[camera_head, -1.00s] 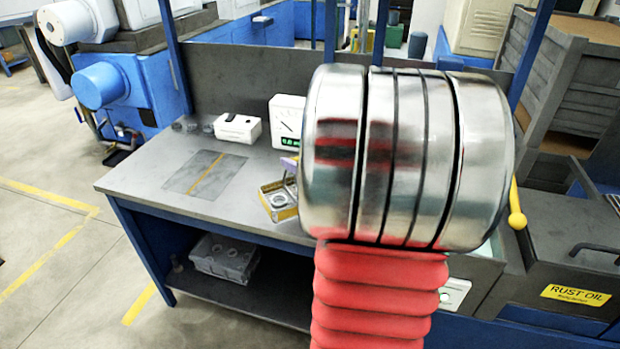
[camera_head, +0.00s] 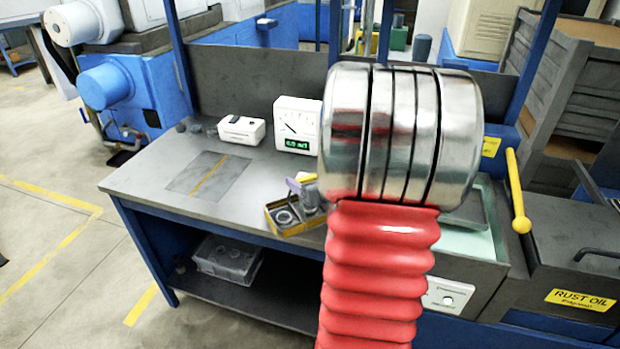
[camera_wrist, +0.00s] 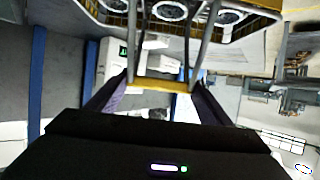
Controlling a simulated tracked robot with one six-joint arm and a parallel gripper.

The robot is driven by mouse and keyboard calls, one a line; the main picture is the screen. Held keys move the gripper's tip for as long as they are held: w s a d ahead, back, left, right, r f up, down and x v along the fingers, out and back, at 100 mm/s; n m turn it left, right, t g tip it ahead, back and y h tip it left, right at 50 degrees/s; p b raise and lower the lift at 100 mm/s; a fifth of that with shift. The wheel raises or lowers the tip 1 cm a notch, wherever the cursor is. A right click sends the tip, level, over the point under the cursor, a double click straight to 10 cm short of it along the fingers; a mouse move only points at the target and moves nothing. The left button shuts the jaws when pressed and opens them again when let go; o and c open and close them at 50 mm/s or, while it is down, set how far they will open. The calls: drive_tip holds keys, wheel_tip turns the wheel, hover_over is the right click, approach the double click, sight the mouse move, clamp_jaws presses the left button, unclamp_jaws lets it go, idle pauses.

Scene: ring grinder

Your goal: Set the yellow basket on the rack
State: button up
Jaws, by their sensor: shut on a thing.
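The yellow basket (camera_head: 283,229) is at the right part of the bench, partly hidden behind my arm in the head view. It holds several metal rings. In the wrist view its mesh body (camera_wrist: 235,30) shows at the top, with a yellow handle bar (camera_wrist: 172,84) and metal uprights. My gripper (camera_wrist: 158,88) has its purple fingers shut on the handle bar; the gripper also shows in the head view (camera_head: 299,182), beside my arm. I cannot tell whether the basket touches the bench. I cannot clearly make out the rack.
The grey bench (camera_head: 150,187) is mostly clear on the left. A white gauge (camera_head: 297,125) and a white box (camera_head: 241,130) stand at its back. To the right are a pale green tank (camera_head: 480,240), a yellow-knobbed lever (camera_head: 518,200) and a rust oil bin (camera_head: 570,255).

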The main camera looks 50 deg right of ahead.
idle(0.3)
drive_tip(key=o, duration=1.9)
drive_tip(key=shift+f, duration=0.1)
drive_tip(key=shift+s+a+r, duration=0.15)
drive_tip(key=shift+s+r, duration=0.2)
drive_tip(key=shift+s, duration=0.2)
drive_tip(key=v, duration=1)
drive_tip(key=shift+s+a+r, duration=0.1)
drive_tip(key=shift+s+a, duration=0.15)
drive_tip(key=shift+s, duration=0.1)
drive_tip(key=shift+c, duration=0.6)
